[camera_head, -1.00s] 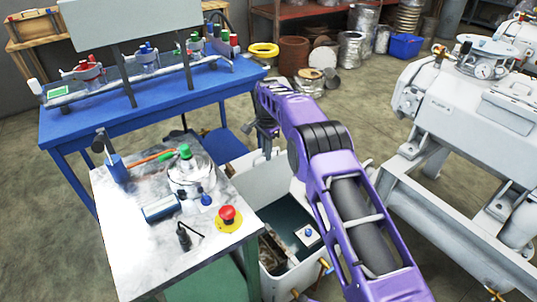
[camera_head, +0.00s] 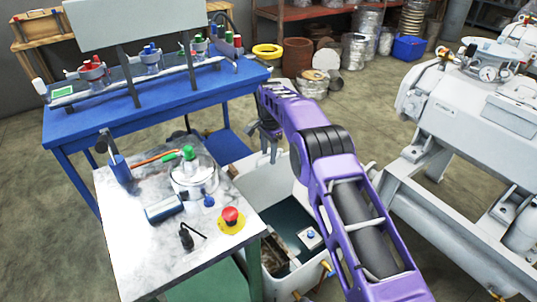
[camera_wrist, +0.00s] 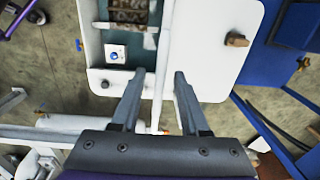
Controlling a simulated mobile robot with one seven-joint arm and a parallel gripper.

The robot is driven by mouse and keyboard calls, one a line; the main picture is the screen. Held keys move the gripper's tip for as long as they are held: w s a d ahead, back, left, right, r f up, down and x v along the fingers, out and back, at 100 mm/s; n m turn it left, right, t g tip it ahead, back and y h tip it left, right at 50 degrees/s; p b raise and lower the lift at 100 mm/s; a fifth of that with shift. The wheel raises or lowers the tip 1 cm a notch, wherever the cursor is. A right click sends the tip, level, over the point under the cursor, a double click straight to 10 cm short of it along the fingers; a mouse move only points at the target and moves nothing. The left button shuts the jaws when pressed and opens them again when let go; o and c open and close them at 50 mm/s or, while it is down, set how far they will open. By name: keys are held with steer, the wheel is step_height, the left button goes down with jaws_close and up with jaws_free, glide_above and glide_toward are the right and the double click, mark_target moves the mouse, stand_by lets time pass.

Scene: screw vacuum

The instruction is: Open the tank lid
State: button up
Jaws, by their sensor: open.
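The white tank (camera_head: 258,245) stands beside the marble-topped table, with part of its top open onto a dark teal inside. A plain white panel (camera_wrist: 215,60), which looks like the lid, covers the other part. A brown knob (camera_wrist: 237,40) sits on its right side in the wrist view. A narrow white strip (camera_wrist: 161,75) runs along the panel's left edge, beside the opening. My gripper (camera_head: 269,156) is above the tank's far side, open and empty. In the wrist view, the strip appears between the fingertips (camera_wrist: 157,76); I cannot tell the height gap.
The marble-topped table (camera_head: 135,240) left of the tank carries a red button (camera_head: 231,215) and a glass vessel (camera_head: 194,180). A blue bench (camera_head: 120,118) stands behind. A large grey-white machine (camera_head: 460,110) on a frame is at the right. Open floor lies behind the tank.

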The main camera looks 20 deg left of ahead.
step_height(320, 180, up, 17)
steer(key=p, duration=0.3)
steer(key=shift+s+d+r, duration=0.15)
steer(key=shift+s+d, duration=0.05)
steer(key=shift+d, duration=0.1)
steer(key=shift+s, duration=0.15)
